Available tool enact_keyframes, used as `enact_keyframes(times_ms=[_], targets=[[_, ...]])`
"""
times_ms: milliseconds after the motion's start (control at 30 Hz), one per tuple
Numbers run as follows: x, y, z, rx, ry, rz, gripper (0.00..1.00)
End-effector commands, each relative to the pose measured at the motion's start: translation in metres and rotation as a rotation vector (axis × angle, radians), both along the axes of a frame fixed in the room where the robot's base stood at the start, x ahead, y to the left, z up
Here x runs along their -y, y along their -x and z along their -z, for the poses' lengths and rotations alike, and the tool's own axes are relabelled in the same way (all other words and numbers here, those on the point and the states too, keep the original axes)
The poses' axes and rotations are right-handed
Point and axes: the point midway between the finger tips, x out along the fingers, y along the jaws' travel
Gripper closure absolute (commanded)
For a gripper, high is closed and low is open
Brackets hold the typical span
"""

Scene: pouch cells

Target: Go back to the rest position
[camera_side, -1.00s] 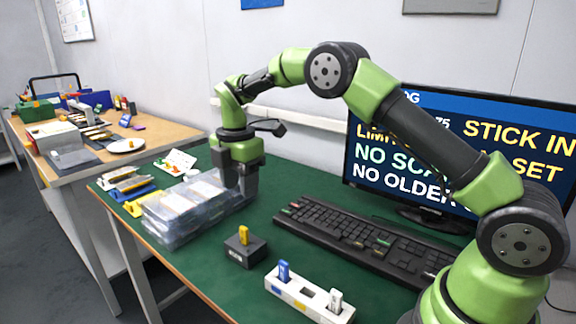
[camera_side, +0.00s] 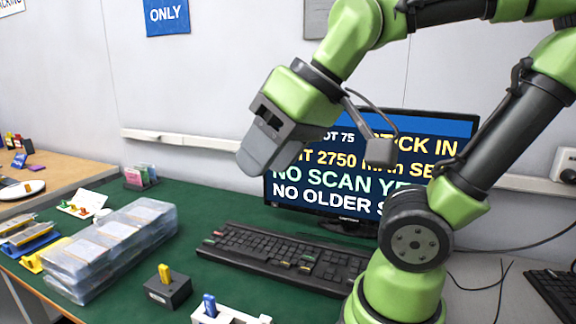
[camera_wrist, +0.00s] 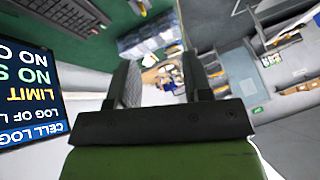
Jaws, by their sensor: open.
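My gripper (camera_side: 262,150) is raised high above the green table (camera_side: 215,208), in front of the wall and the monitor's left edge. It is tilted, with its jaws to the lower left. In the wrist view its two fingers (camera_wrist: 160,80) stand apart with nothing held between them. The clear plastic boxes (camera_side: 112,245) lie on the table at the left, well below and away from my gripper.
The monitor (camera_side: 360,165) stands behind my arm. A keyboard (camera_side: 280,257) lies below my gripper. A dark block with a yellow stick (camera_side: 167,288) and a white holder with a blue stick (camera_side: 222,315) are at the front. A wooden table (camera_side: 40,178) is at far left.

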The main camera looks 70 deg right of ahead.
Motion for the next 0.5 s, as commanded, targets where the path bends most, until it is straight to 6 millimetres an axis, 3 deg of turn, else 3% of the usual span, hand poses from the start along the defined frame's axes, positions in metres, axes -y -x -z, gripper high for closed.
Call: enact_keyframes(times_ms=[167, 500], targets=[[-0.001, 0.022, 0.010, 0.027, -0.097, 0.128, 0.54], [-0.001, 0.024, 0.012, 0.027, -0.112, 0.147, 0.54]])
